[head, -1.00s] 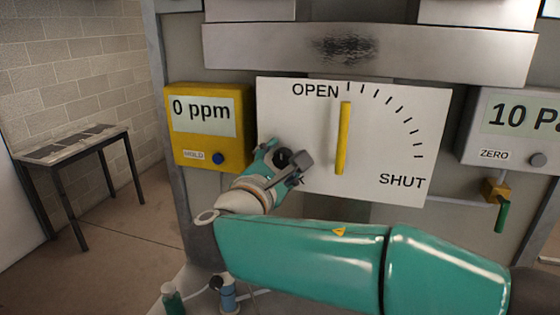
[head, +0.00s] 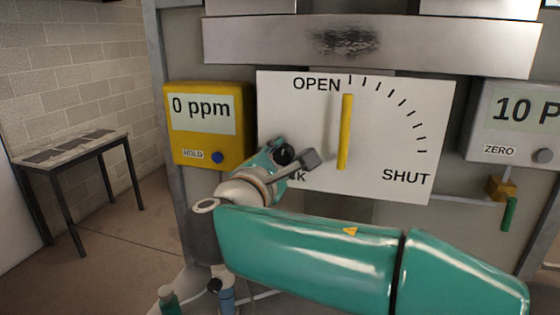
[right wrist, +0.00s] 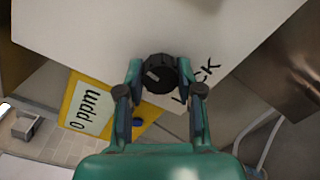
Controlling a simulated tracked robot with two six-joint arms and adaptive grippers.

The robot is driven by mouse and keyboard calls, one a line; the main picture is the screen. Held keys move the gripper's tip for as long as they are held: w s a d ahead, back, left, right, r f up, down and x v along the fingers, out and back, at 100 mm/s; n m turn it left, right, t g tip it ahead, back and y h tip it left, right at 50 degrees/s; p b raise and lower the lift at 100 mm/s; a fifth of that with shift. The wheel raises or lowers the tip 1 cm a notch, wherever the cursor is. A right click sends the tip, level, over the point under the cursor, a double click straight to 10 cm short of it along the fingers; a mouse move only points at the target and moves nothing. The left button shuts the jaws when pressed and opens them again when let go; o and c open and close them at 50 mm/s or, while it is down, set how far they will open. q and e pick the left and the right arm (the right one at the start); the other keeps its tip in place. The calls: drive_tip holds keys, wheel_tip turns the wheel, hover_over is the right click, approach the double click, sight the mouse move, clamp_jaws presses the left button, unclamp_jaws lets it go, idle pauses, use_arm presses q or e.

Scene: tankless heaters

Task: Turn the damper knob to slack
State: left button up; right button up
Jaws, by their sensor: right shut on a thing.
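The damper knob (right wrist: 160,74) is a round black knob with a pale pointer mark, on a white plate (head: 395,130). In the right wrist view it sits between the two fingers of my right gripper (right wrist: 162,85), which is shut on it. The mark points to the left and slightly down in that view. In the head view my right gripper (head: 293,157) is at the plate's lower left and largely hides the knob. Lettering beside the knob is partly covered; "CK" shows. My left gripper is not in view.
A yellow lever (head: 344,132) stands upright near OPEN on the same plate, close right of my gripper. A yellow "0 ppm" meter (head: 209,140) hangs to the left. A grey meter (head: 515,125) hangs to the right. A table (head: 75,150) stands at far left.

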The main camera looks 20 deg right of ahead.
drive_tip(key=o, duration=1.2)
drive_tip(key=shift+c, duration=0.2)
drive_tip(key=shift+s, duration=0.1)
drive_tip(key=v, duration=1.1)
drive_tip(key=shift+s+a, duration=0.25)
drive_tip(key=shift+s, duration=0.1)
drive_tip(key=shift+f, duration=0.2)
